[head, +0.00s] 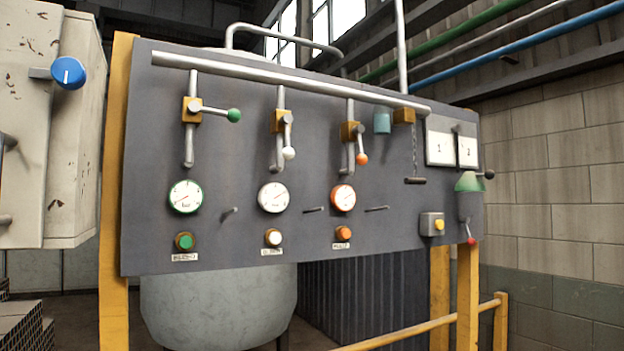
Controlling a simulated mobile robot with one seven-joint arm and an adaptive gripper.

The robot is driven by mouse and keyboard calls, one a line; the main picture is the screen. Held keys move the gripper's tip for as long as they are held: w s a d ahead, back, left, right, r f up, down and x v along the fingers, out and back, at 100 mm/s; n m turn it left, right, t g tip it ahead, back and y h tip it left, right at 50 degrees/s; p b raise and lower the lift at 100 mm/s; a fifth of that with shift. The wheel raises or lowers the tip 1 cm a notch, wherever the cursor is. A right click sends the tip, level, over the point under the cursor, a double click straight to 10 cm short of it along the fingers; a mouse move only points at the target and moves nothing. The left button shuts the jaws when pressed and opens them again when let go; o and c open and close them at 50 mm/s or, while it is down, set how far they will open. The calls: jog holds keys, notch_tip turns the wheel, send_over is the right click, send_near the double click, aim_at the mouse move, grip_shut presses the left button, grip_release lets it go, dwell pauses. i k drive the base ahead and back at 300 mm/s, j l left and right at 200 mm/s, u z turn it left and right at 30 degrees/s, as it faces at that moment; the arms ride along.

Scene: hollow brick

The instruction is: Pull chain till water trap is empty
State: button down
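A thin chain (414,145) hangs down the right part of the dark grey panel (235,240), below a brass-coloured valve block (403,116) on the long pipe. A dark horizontal handle (415,180) is at the chain's lower end. A small teal cup-like part (382,121) sits just left of the valve block, under the pipe; it may be the water trap, but I cannot tell, and no water level can be made out. My gripper is not in view.
Green, white and orange levers (234,115) and gauges (185,196) fill the panel's left and middle. A green-topped lamp-like part (468,182) and a yellow-button box (432,224) are at right. A yellow rail (425,325) runs low in front. A beige cabinet (40,130) stands at left.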

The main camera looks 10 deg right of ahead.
aim_at(415, 181)
jog(key=l+u, duration=0.15)
jog(key=l, duration=0.5)
jog(key=k+l+u, duration=0.15)
jog(key=l, duration=0.55)
jog(key=l+u, duration=0.15)
jog(key=l, duration=0.5)
jog(key=k, duration=0.05)
